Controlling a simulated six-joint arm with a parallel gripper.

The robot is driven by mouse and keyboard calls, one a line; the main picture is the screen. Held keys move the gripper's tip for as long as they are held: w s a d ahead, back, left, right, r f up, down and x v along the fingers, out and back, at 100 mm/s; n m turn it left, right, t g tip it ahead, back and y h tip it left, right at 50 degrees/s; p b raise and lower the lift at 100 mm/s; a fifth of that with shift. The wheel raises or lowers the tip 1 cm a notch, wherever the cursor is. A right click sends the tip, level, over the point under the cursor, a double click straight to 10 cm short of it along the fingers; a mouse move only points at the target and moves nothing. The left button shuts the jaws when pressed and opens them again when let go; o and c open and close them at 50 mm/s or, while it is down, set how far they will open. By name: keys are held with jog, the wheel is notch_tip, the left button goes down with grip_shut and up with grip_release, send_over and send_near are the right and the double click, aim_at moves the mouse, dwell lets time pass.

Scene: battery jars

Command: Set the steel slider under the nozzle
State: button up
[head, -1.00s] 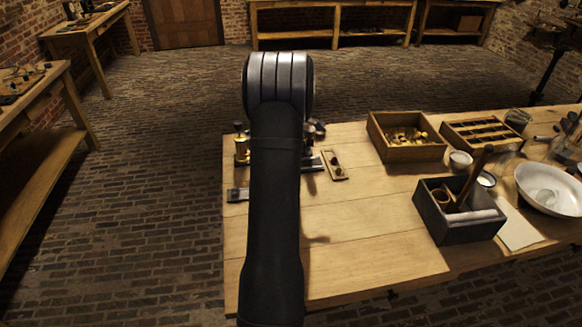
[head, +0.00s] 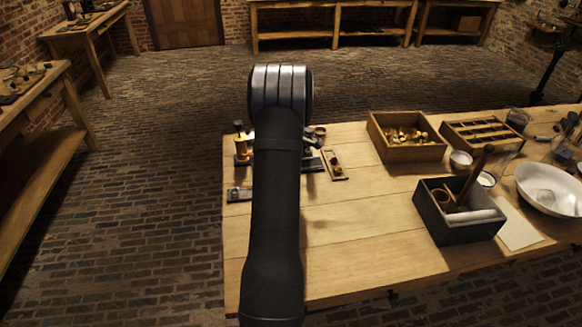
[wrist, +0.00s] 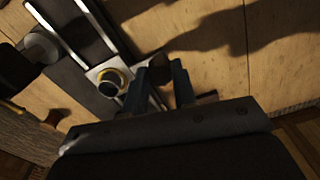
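In the wrist view, a steel plate with a brass-ringed round fitting (wrist: 111,82) sits on a dark base with two bright rails (wrist: 92,25). It looks like the steel slider, but I cannot be sure. My gripper (wrist: 162,72) is close beside it, to the right. Its two bluish fingers stand apart with a dark shape between them; I cannot tell whether they grip it. A grey cylinder (wrist: 42,48) is at the upper left; I cannot tell if it is the nozzle. In the head view, my arm hides most of the fixture; its plate end (head: 238,194) and brass part (head: 241,150) show.
A small wooden tray (head: 343,174) lies just right of the fixture. Farther right are a wooden box of brass pieces (head: 378,140), a dark tool box (head: 425,218) and a white bowl (head: 536,205). The front middle of the table (head: 370,250) is clear.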

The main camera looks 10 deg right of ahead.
jog(key=a, duration=0.8)
jog(key=shift+a, duration=0.25)
grip_shut()
jog(key=o, duration=1)
grip_release()
jog(key=shift+a, duration=0.1)
jog(key=shift+r, duration=0.15)
notch_tip(320, 180, up, 17)
